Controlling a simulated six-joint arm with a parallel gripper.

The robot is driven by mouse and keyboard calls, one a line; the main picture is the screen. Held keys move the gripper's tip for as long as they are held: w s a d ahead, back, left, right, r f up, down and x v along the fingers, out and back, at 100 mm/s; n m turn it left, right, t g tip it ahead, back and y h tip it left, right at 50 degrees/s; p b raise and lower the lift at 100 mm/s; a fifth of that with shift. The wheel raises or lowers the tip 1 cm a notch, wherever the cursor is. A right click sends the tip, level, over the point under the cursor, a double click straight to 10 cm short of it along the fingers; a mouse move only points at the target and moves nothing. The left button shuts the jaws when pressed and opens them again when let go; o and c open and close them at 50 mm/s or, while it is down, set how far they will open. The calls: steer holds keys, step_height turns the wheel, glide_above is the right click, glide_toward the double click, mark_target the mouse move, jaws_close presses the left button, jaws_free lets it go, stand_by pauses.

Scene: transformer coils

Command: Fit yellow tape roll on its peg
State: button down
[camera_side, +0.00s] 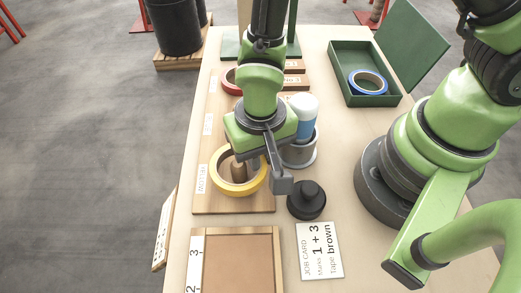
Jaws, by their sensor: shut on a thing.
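The yellow tape roll (221,184) is at the near end of the wooden peg board (235,205), beside the YELLOW label (202,180). A brown wooden peg (238,171) shows inside the ring's opening, so the roll appears to be around it. I cannot tell whether the roll lies flat on the board or is a little above it. My gripper (267,178) is over the near end of the board and shut on the right side of the roll. The gripper and wrist hide part of the roll's far side.
A black knobbed object (307,200) and a grey metal cup with a blue-and-white item (300,150) stand close right of the gripper. A red roll (229,80) is at the board's far end. A green box (364,97) holds a blue roll (368,82). A job card (319,250) and framed tray (235,233) lie nearer.

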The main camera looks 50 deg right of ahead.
steer(key=shift+f, duration=0.1)
steer(key=shift+f, duration=0.85)
steer(key=c, duration=1)
jaws_free()
steer(key=shift+w+a, duration=0.1)
steer(key=shift+c, duration=0.8)
steer(key=shift+w+r, duration=0.1)
steer(key=shift+r, duration=0.85)
steer(key=shift+o, duration=1.4)
steer(key=shift+r, duration=4.1)
